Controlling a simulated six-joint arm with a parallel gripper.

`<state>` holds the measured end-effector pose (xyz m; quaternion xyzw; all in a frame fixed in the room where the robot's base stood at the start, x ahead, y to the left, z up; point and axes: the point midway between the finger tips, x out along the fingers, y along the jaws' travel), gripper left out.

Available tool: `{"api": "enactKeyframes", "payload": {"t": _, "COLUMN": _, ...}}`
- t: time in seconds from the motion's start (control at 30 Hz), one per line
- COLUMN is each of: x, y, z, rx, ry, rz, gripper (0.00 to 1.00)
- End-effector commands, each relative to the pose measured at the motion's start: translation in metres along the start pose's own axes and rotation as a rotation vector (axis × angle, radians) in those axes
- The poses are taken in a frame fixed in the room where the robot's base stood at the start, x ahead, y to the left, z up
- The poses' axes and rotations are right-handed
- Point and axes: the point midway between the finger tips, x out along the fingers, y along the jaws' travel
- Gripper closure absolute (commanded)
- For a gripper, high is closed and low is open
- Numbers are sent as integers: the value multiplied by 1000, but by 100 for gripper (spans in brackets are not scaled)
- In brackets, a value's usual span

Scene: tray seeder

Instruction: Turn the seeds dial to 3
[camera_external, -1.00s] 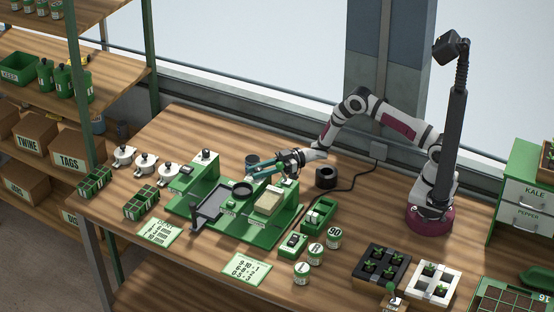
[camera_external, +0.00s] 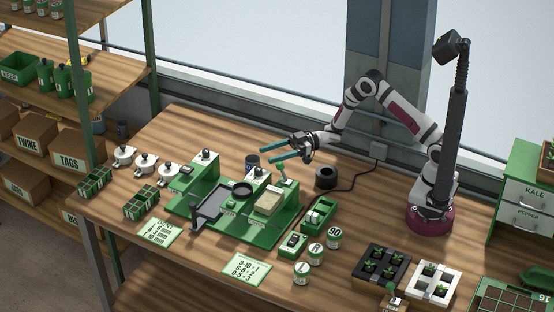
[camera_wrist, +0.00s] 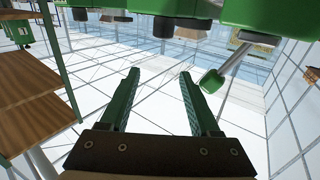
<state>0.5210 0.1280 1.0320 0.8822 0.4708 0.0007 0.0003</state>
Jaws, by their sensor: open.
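The green tray seeder (camera_external: 260,232) stands mid-table in the external view. It has a dark-topped knob on a post at its left (camera_external: 206,155) and another behind its middle (camera_external: 258,172). I cannot read which is the seeds dial or its setting. A lever with a green tip (camera_external: 284,169) stands at the right; a green-tipped lever also shows in the wrist view (camera_wrist: 212,80). My gripper (camera_external: 266,154) is open and empty, raised above the seeder's back edge. In the wrist view my gripper (camera_wrist: 159,74) points toward the window, below a dark knob (camera_wrist: 164,27) on a green housing.
Number cards (camera_external: 246,269), small tins (camera_external: 316,253) and seedling trays (camera_external: 382,268) stand in front and right.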

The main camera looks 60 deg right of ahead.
Motion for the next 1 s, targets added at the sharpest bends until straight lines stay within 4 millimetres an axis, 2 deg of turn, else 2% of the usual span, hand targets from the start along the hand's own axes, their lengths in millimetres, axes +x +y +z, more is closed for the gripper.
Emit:
{"api": "enactKeyframes", "payload": {"t": 0.1, "x": 0, "y": 0, "z": -14, "rx": -1, "ry": 0, "rz": 1, "gripper": 37}}
{"api": "enactKeyframes", "payload": {"t": 0.47, "x": 5, "y": 0, "z": -22, "rx": 1, "ry": 0, "rz": -1, "gripper": 37}}
{"api": "enactKeyframes", "payload": {"t": 0.57, "x": 4, "y": 0, "z": -11, "rx": 3, "ry": -2, "rz": -1, "gripper": 37}}
{"api": "enactKeyframes", "payload": {"t": 0.83, "x": 4, "y": 0, "z": 53, "rx": 5, "ry": -2, "rz": 0, "gripper": 37}}
{"api": "enactKeyframes", "payload": {"t": 0.9, "x": 19, "y": -1, "z": 50, "rx": -1, "ry": 0, "rz": -5, "gripper": 37}}
{"api": "enactKeyframes", "payload": {"t": 1.0, "x": 30, "y": 0, "z": 49, "rx": 1, "ry": 0, "rz": -2, "gripper": 37}}
